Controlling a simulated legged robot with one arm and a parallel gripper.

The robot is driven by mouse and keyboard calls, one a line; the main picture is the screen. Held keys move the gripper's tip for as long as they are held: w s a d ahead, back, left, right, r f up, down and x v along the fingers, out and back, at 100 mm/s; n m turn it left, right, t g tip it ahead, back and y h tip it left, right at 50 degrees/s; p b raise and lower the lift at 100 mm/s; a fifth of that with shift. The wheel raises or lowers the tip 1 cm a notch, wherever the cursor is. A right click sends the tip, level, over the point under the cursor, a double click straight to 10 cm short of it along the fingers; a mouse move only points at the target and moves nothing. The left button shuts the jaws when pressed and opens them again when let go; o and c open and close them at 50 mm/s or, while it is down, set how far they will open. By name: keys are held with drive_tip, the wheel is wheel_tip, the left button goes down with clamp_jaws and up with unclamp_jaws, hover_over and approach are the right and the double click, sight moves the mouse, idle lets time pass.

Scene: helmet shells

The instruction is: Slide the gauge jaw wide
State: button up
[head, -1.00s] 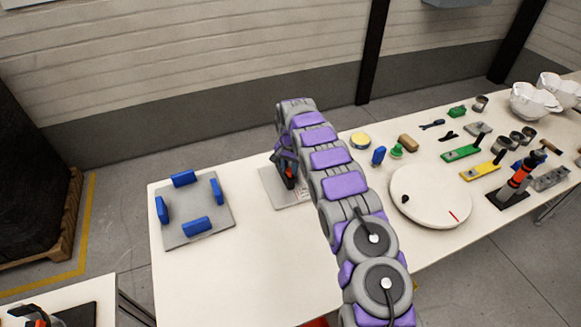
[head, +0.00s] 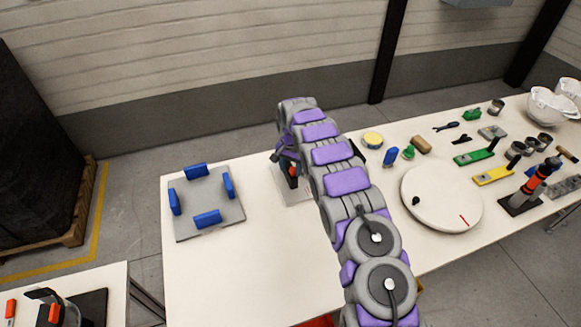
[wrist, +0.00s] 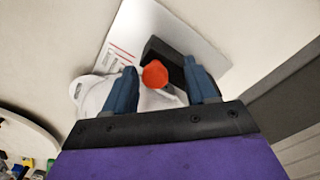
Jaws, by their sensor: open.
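The gauge shows in the wrist view as a flat white plate (wrist: 182,30) with red line marks, a black block (wrist: 168,62) and a round orange-red knob (wrist: 154,74). My gripper (wrist: 160,67) is open, with one blue-grey finger on each side of the knob; I cannot tell if either touches it. A white rounded piece (wrist: 93,93) lies beside and under the left finger. In the head view the plate (head: 297,194) is mostly hidden behind my arm, and my gripper (head: 288,168) is over it.
A grey plate with several blue blocks (head: 208,218) lies left on the white table (head: 255,270). A round white turntable (head: 440,200) stands right of my arm. Tools, small fixtures and white helmet shells (head: 550,103) fill the right side. The table's front left is clear.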

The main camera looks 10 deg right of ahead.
drive_tip(key=shift+d+r, duration=0.15)
drive_tip(key=shift+r, duration=0.45)
wheel_tip(320, 180, up, 16)
drive_tip(key=p, duration=0.2)
drive_tip(key=shift+a+p, duration=0.25)
drive_tip(key=shift+p, duration=0.05)
drive_tip(key=shift+r, duration=0.1)
